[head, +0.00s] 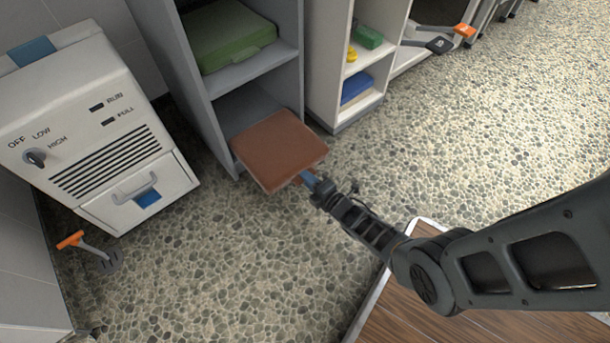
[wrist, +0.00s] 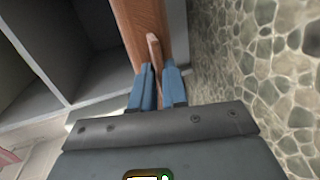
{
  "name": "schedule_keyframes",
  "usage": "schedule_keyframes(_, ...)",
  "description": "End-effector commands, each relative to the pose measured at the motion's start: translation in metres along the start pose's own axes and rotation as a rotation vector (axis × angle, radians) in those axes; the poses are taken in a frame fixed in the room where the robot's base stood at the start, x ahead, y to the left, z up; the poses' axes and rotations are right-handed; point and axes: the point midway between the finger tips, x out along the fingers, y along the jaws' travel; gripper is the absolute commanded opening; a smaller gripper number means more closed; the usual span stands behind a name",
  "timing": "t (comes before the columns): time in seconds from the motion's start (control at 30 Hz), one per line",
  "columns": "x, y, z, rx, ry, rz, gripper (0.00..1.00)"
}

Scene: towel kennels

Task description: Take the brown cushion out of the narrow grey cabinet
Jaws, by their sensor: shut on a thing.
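The brown cushion (head: 278,150) is a flat square pad held roughly level in front of the lower compartment of the narrow grey cabinet (head: 252,71). Most of it shows outside; I cannot tell whether its far edge is still inside. My gripper (head: 308,180) reaches its near edge and is shut on it. In the wrist view my blue fingers (wrist: 156,82) close around a thin tab on the cushion (wrist: 143,20), beside the grey compartments (wrist: 92,85). The fingertips are partly hidden in the head view.
A green case (head: 225,35) lies on the cabinet's upper shelf. A white machine (head: 95,120) stands left, with an orange-handled tool (head: 85,245) on the floor. A white shelf unit (head: 330,60) stands right. A wooden-topped surface (head: 430,318) is near me. The pebbled floor (head: 250,260) between is clear.

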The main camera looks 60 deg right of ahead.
Motion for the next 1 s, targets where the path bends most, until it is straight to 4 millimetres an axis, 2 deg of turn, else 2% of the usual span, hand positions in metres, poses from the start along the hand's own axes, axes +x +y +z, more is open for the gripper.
schedule_keyframes(1.0,-0.092,-0.016,0.0,-0.001,-0.001,0.0,0.0)
